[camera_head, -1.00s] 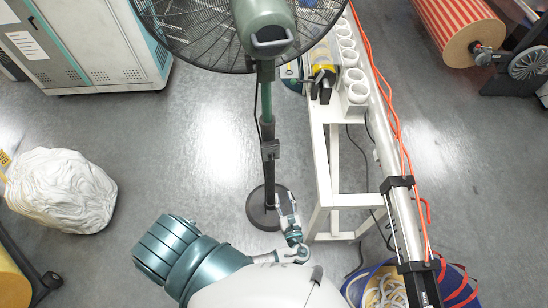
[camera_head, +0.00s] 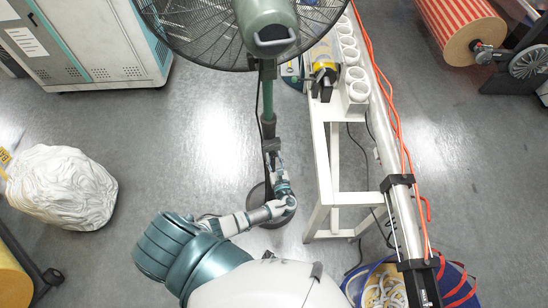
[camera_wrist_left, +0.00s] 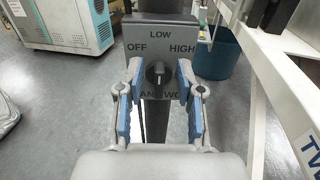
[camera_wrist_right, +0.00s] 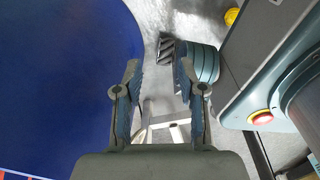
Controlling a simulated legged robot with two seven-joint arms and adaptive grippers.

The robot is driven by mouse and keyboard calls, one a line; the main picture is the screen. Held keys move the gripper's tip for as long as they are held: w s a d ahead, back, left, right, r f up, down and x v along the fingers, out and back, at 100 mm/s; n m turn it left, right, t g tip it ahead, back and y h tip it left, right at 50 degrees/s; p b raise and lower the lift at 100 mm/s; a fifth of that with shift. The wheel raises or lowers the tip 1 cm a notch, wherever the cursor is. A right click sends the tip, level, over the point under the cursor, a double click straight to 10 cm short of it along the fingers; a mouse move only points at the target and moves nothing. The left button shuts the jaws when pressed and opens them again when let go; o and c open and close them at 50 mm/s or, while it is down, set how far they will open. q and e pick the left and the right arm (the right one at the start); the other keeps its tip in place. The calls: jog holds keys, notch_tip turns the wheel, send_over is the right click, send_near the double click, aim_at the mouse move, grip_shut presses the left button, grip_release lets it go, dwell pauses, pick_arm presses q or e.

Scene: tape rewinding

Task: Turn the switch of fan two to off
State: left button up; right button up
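The fan (camera_head: 265,25) stands upright on a dark pole with a round base. In the left wrist view its grey switch panel (camera_wrist_left: 190,30) reads OFF, LOW and HIGH, with partly covered lettering below that fits FAN TWO. The black knob (camera_wrist_left: 158,74) has a light mark that seems to point up towards LOW. My left gripper (camera_head: 275,163) is at the pole; in its wrist view its open fingers (camera_wrist_left: 158,80) stand either side of the knob, with gaps between. My right gripper (camera_wrist_right: 158,75) is open and empty, and not seen in the head view.
A white bench (camera_head: 318,150) with several white rings (camera_head: 357,82) stands right of the fan pole. A blue tub (camera_head: 352,288) is at the lower right, and a white wrapped bundle (camera_head: 62,188) lies left.

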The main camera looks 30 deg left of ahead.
pick_arm(q)
jog(key=shift+w+a, duration=0.1)
jog(key=shift+a, duration=0.05)
grip_shut()
jog(key=shift+n, duration=0.3)
pick_arm(e)
jog(key=shift+f, duration=0.15)
pick_arm(q)
jog(key=n+b, duration=0.1)
jog(key=n, duration=0.2)
jog(key=shift+a+b, duration=0.1)
jog(key=shift+b, duration=0.3)
jog(key=n, duration=0.1)
jog(key=n+b, duration=0.1)
jog(key=n, duration=0.1)
jog(key=shift+s+a+n+b, duration=0.15)
jog(key=shift+s+n+b, duration=0.1)
jog(key=shift+n+b, duration=0.1)
jog(key=shift+n, duration=0.55)
pick_arm(e)
jog(key=shift+w+a+f, duration=0.1)
jog(key=shift+w+f, duration=0.4)
jog(key=shift+f, duration=0.25)
jog(key=shift+w+a+f, duration=0.1)
jog(key=shift+w+f, duration=0.35)
jog(key=shift+f, duration=0.25)
